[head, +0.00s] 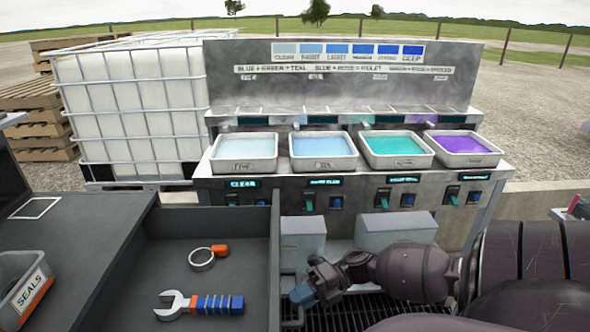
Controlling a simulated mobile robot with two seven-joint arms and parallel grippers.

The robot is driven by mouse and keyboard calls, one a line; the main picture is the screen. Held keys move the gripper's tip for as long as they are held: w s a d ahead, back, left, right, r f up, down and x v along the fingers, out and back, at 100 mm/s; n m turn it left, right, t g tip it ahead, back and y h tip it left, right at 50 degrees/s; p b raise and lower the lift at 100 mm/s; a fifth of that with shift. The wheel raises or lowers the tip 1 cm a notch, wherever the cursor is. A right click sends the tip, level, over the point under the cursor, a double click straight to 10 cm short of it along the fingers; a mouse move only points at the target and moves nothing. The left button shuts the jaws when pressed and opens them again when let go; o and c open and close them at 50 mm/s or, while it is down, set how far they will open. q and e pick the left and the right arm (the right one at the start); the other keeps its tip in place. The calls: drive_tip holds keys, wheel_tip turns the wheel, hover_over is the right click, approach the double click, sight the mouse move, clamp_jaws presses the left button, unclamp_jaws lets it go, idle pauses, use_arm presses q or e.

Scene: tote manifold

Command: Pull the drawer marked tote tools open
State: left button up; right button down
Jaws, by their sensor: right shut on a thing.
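The drawer (274,262) stands open at the lower middle left, pulled out to the right from the dark bench. Inside it lie an open-ended wrench (205,304) with a blue and orange handle and a ring clamp (203,260) with an orange end. No tote tools marking is readable from here. My right gripper (302,292) is at the outer side of the drawer's front panel, shut on the drawer handle, which is mostly hidden behind the fingers. My left gripper is out of view.
A grey dispensing station (340,75) stands behind, with several trays of coloured liquid, including a purple one (463,145). A bin marked SEALS (28,290) sits on the bench (75,235) at left. Pale boxes (395,232) and a dark grating lie below the station.

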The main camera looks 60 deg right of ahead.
drive_tip(key=c, duration=1.1)
unclamp_jaws()
drive_tip(key=shift+c, duration=0.2)
drive_tip(key=v, duration=1.1)
drive_tip(key=shift+w, duration=0.1)
